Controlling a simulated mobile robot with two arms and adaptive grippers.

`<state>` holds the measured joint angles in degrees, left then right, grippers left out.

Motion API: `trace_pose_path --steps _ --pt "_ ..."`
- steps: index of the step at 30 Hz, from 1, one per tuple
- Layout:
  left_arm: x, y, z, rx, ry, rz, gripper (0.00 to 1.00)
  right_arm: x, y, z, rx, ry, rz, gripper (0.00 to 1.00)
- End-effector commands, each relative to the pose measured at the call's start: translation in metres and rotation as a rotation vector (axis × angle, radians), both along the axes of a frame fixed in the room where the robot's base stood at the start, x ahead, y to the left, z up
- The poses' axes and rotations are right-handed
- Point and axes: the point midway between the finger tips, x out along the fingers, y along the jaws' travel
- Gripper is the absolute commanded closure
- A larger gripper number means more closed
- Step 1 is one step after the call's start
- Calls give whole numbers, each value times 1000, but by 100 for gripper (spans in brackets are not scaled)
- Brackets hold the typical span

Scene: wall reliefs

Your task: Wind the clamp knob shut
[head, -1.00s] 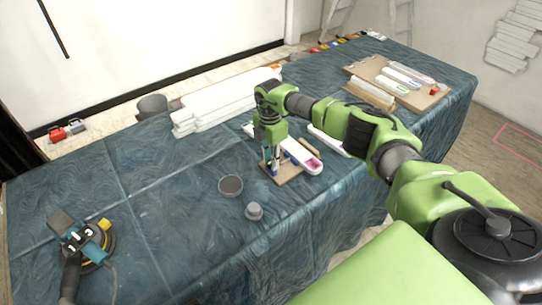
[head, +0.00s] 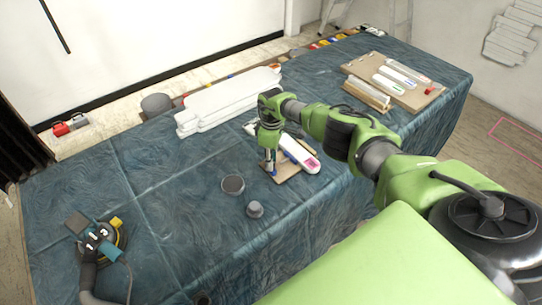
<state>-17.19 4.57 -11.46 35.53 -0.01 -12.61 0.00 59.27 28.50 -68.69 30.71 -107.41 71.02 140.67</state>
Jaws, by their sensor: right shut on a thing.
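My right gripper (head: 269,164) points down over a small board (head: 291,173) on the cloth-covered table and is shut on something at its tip. That is probably the clamp knob, but the fingers cover it and its shape does not show. A small blue part (head: 273,172), perhaps of the clamp, shows just below the fingers. A white tube with a pink label (head: 300,155) lies beside the gripper, to its right.
A round dark dish (head: 233,185) and a small grey knob-like piece (head: 254,209) stand in front of the board. White slabs (head: 230,98) are stacked behind. A tray of tubes (head: 410,98) is at the far right. The table's left middle is clear.

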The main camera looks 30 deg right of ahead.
Motion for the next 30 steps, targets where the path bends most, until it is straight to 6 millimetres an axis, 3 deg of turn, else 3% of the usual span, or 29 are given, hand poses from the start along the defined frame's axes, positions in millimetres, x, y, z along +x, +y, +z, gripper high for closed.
trace_pose_path --steps 3,16,30 --pt "0 0 14 0 0 0 60 0 0 5 -1 0 -112 100" --pt "0 0 36 0 0 0 60 0 0 3 -1 -1 -515 100" --pt "0 0 40 0 0 0 60 0 0 1 -1 -1 -671 100"
